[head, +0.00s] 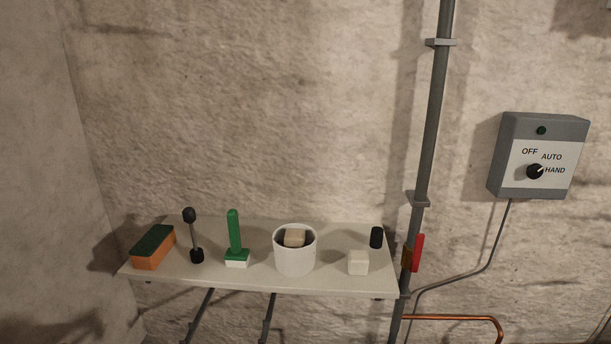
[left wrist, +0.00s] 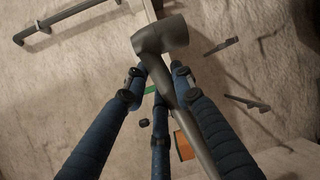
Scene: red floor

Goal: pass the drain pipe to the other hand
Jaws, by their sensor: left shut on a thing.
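The drain pipe (left wrist: 172,80) is a dark grey tube with a wide elbow at its upper end, seen in the left wrist view. My left gripper (left wrist: 158,74) has blue-sleeved fingers and is shut on the pipe just below the elbow. The long straight part runs down to the lower right, past the right-hand finger. In the head view neither the pipe nor either gripper shows. My right gripper is in neither view.
A wall shelf (head: 190,278) carries a sponge (head: 153,247), a plunger-like tool (head: 195,237), a green brush (head: 235,241), a white pot (head: 294,258), a pale block (head: 358,262) and a black cylinder (head: 376,237). A vertical wall pipe (head: 431,120) and a switch box (head: 538,157) are at the right.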

